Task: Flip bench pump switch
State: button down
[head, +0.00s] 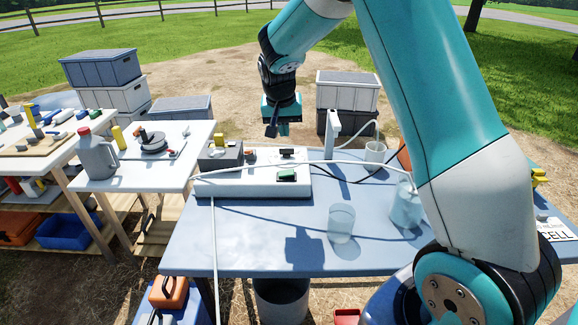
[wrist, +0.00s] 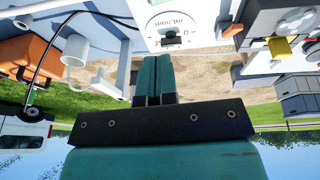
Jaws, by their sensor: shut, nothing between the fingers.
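The bench pump, a long white box (head: 250,186), lies along the back of the blue-grey table, with a small green display or panel and dark parts on top. In the wrist view, a white housing marked "mL/min" (wrist: 166,18) fills the top centre, with a small dark switch-like part (wrist: 171,41) at its edge. I cannot tell the switch's position. My gripper (head: 272,130) hangs above and behind the pump, fingers down. Its teal fingers (wrist: 152,62) are shut together and empty, just below the housing in the wrist view, with no clear contact.
A grey box with a yellow knob (head: 220,156) stands at the pump's left end. Clear beakers (head: 341,222) and a white stand (head: 332,132) are to the right. A pale tube crosses the pump.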

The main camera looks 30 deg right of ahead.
jog(key=shift+f, duration=0.1)
jog(key=p, duration=0.2)
send_near(289, 171)
jog(key=x, duration=0.5)
jog(key=shift+d+f, duration=0.3)
jog(key=shift+f, duration=0.55)
